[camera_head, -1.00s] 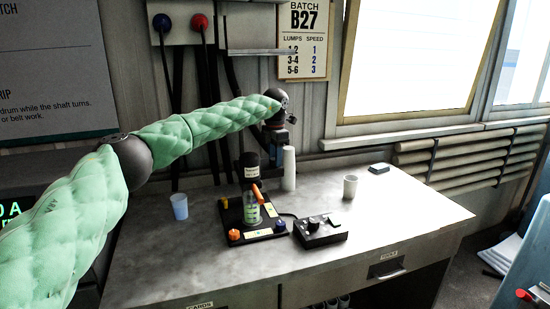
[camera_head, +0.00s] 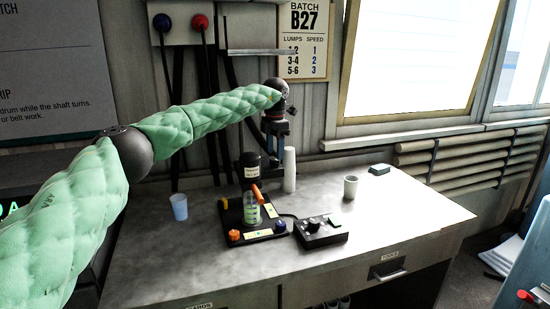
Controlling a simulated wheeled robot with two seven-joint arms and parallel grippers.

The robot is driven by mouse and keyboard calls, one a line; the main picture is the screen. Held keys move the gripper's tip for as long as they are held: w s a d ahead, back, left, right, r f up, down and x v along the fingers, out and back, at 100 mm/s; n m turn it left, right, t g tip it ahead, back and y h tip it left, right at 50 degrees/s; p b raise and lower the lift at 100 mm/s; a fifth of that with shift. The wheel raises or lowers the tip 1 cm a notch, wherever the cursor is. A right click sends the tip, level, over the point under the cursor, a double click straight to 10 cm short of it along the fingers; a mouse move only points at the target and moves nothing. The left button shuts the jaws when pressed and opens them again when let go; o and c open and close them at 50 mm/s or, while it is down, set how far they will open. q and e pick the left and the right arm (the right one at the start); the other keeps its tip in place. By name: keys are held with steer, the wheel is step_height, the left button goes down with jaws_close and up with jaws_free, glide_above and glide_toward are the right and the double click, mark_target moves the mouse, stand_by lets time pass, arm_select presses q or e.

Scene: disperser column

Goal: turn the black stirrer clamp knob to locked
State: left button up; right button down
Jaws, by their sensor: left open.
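The stirrer (camera_head: 249,163) stands on the bench, with a black motor head, a pale label and a dark base plate. A clear vessel (camera_head: 252,207) with greenish contents is below the head. An orange lever (camera_head: 257,193) sticks out beside the vessel. I cannot clearly pick out the black clamp knob; it is too small or hidden among the dark stirrer parts. My left gripper (camera_head: 275,152) points down, open and empty, behind and right of the stirrer head in the picture. Contact cannot be judged. My right gripper is out of view.
A black control box (camera_head: 320,231) with a dial sits right of the stirrer. A stack of white cups (camera_head: 289,170) stands behind it, near my left gripper. The front left bench is clear.

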mark_target(275, 159)
arm_select(q)
step_height(275, 159, up, 4)
steer(key=shift+f+b, duration=0.1)
steer(key=shift+b, duration=0.25)
steer(key=shift+r, duration=0.4)
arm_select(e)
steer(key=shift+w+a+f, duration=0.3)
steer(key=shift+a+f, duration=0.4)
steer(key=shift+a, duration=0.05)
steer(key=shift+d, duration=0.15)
